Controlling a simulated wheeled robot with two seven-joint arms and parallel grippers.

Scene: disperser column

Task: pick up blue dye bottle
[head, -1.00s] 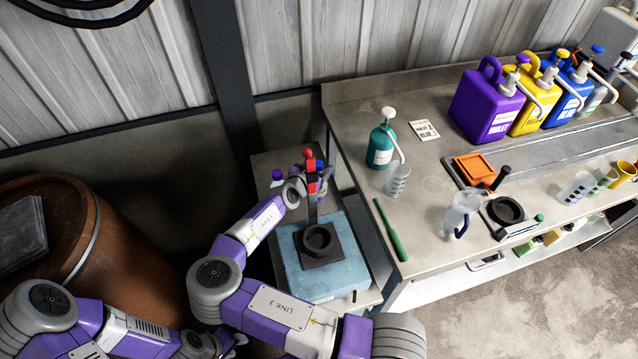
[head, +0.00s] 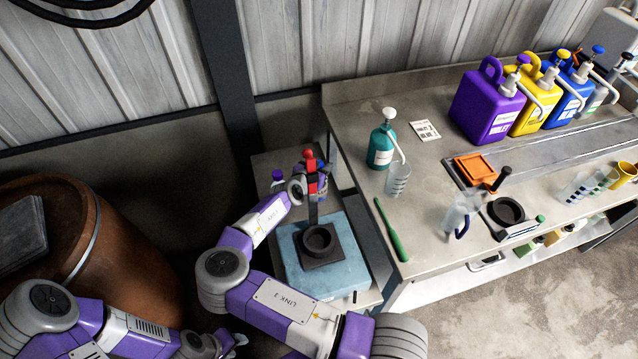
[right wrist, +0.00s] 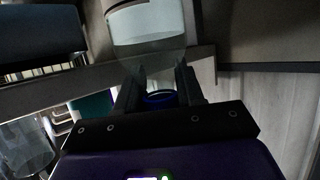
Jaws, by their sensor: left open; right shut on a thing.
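My right gripper (head: 316,184) is beside the red-and-black post (head: 312,176) of the disperser, which partly hides it. In the right wrist view, its fingers (right wrist: 158,78) are shut on the blue dye bottle, whose blue cap (right wrist: 160,98) shows between them. A pale, clear-sided body with a white band shows beyond the fingertips. My left gripper (head: 236,341) is open and empty at the bottom left, away from the bottle.
A dark round holder (head: 319,240) sits on the light-blue block (head: 310,275) below the post. A purple-capped bottle (head: 277,177) stands left of the post. The bench (head: 420,185) on the right carries a teal pump bottle (head: 381,147), beakers and several large jugs. A brown barrel (head: 120,265) is at left.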

